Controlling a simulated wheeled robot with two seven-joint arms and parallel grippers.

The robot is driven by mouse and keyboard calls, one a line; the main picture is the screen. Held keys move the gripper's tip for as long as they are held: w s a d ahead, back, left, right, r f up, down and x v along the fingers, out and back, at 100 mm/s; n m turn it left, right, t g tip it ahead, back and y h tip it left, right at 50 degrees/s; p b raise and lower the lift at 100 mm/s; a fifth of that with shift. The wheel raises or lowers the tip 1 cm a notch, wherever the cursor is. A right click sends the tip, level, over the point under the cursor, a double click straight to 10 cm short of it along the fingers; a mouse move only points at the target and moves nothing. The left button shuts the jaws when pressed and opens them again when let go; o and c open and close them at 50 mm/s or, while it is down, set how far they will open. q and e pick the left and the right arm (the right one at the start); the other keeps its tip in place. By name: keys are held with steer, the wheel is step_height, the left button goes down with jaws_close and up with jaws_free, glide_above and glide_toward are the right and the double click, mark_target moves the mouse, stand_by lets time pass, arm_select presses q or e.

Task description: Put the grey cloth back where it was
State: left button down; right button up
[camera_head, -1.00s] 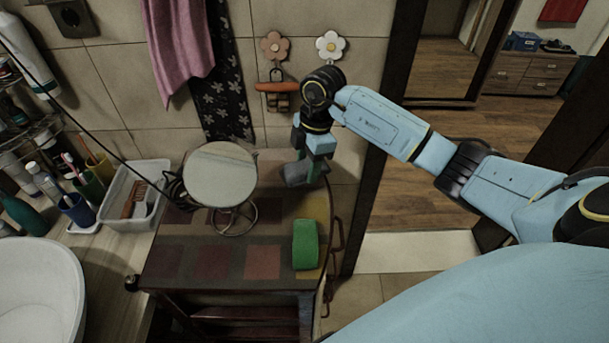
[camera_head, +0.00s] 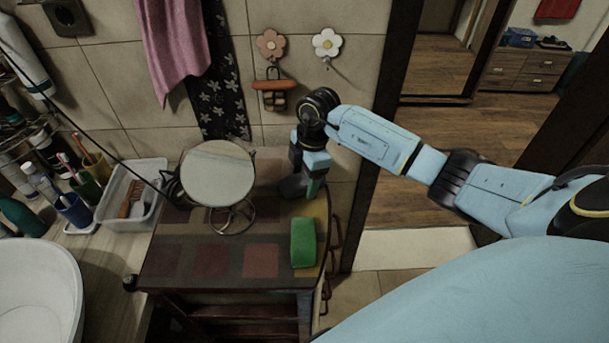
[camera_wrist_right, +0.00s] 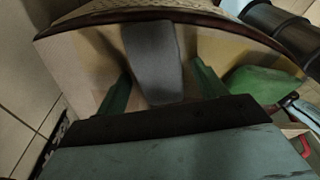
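The grey cloth (camera_head: 292,187) is at the back right of the patterned table, left of my right gripper's visible finger. In the right wrist view the cloth (camera_wrist_right: 153,62) shows as a dark grey strip between the two green fingers, with a gap on each side. My right gripper (camera_head: 304,189) is low over the table and open around the cloth; the wrist view also shows this gripper (camera_wrist_right: 163,75). Part of the cloth is hidden behind the gripper's body. My left gripper is not in view.
A green sponge (camera_head: 303,242) lies on the table (camera_head: 205,262) in front of the gripper. A round mirror (camera_head: 217,175) stands to the left. A plastic box (camera_head: 148,208) is further left. Flower hooks (camera_head: 327,42) are on the wall behind.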

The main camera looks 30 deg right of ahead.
steer(key=shift+r, duration=0.1)
step_height(320, 180, up, 12)
steer(key=d, duration=0.1)
steer(key=shift+s+d, duration=0.2)
steer(key=shift+d, duration=0.2)
